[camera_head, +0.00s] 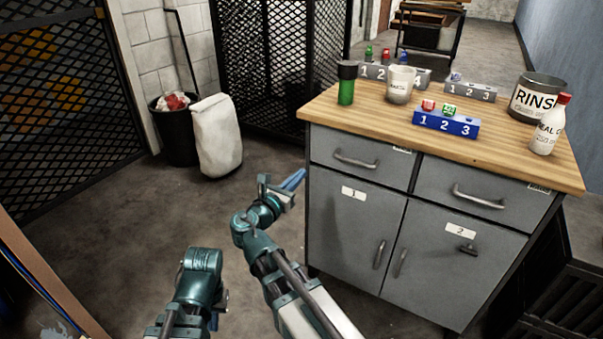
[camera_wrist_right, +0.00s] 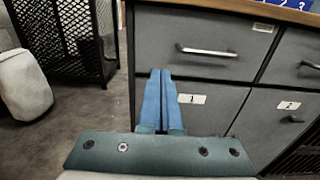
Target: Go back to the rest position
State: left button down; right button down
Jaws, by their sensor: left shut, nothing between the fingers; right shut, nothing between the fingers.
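My right gripper (camera_head: 293,180) is shut and empty, in front of the left side of the grey cabinet (camera_head: 357,240). In the right wrist view its blue fingers (camera_wrist_right: 161,84) lie together, pointing toward the cabinet front with door 1 behind them. Whether they touch the cabinet is hard to tell.
A black bin (camera_head: 174,135) and white sack (camera_head: 216,140) stand left. Floor between is clear.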

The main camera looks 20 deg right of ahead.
jog(key=s+a+f+m+g+y, duration=0.3)
jog(key=s+f+m+g+y, duration=0.4)
jog(key=f+m, duration=0.5)
jog(key=s+a+f+m+g+y, duration=0.5)
jog(key=s+a+f+m, duration=0.5)
jog(key=s+a, duration=0.35)
notch_tip(320, 180, up, 36)
jog(key=p, duration=3.6)
jog(key=shift+s+y, duration=0.3)
jog(key=shift+a, duration=0.1)
